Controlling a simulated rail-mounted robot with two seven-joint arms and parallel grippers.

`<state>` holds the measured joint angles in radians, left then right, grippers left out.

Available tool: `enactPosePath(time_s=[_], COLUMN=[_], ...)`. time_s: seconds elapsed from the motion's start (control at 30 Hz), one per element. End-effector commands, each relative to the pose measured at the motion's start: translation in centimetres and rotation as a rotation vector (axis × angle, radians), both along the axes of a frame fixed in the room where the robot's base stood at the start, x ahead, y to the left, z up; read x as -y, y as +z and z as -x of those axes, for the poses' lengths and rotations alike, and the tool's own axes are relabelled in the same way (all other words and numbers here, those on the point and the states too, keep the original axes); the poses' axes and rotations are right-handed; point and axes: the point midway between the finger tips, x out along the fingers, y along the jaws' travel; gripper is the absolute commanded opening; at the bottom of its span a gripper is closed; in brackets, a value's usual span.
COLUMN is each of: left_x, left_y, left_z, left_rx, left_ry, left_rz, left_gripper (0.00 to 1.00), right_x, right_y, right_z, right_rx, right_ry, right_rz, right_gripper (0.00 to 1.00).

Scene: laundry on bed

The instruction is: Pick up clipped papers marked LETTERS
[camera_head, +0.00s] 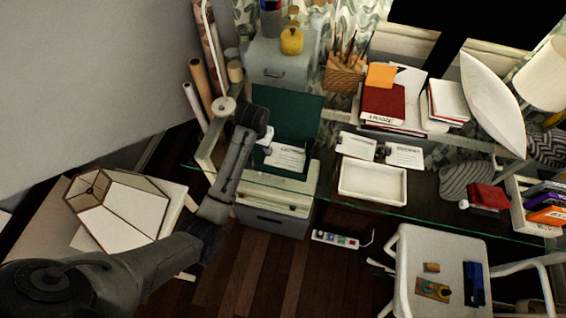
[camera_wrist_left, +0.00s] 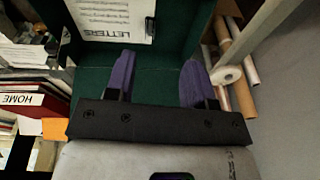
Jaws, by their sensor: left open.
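The clipped papers marked LETTERS (camera_wrist_left: 108,22) lie on a dark green surface at the top of the left wrist view, with a black clip at their right edge. In the head view the papers (camera_head: 288,158) lie in the open green folder or box (camera_head: 298,115) on the glass desk. My left gripper (camera_wrist_left: 159,62) is open, with two purple fingers apart and nothing between them. It is over the green surface, beside the papers and apart from them. In the head view its fingers are mostly hidden behind my wrist. My right gripper is not in view.
A white tray (camera_head: 373,196) and other clipped papers (camera_head: 404,155) lie right of the green folder. Rolled tubes (camera_head: 200,78) stand at the left. A grey cabinet (camera_head: 279,62) is at the back.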

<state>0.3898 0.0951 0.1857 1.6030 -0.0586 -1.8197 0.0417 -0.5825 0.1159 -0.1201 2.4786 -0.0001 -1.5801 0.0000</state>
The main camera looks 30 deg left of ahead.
Motion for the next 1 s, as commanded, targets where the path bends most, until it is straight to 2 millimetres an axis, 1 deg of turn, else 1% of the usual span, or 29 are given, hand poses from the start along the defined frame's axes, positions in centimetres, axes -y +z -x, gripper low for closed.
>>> enactPosePath(time_s=[0.03,0.1,0.2,0.3,0.37,0.7,0.8,1.0], left_x=[-0.3,-0.6,-0.9,-1.0,-1.1,-1.3,-1.4,-1.5], left_y=[-0.4,-0.1,0.2,0.2,-0.3,-5.7,-6.8,-7.8], left_z=[-1.3,-2.6,-3.7,-4.4,-4.7,-5.5,-5.7,-5.9], left_rx=[-0.001,-0.006,-0.013,-0.018,-0.019,-0.021,-0.020,-0.018], left_ry=[0.016,0.032,0.047,0.054,0.057,0.058,0.058,0.057], left_rz=[0.016,0.034,0.054,0.066,0.070,0.072,0.071,0.071], left_gripper=[0.49,0.49,0.49,0.49,0.49,0.49,0.49,0.49], right_x=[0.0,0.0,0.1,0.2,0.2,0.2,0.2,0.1], right_y=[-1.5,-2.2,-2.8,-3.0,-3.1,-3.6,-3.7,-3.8], right_z=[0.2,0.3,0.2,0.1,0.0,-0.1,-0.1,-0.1], right_rx=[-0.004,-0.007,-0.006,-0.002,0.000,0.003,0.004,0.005], right_ry=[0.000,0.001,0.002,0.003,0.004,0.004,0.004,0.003], right_rz=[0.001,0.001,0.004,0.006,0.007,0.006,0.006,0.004], right_gripper=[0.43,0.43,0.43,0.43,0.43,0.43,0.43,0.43])
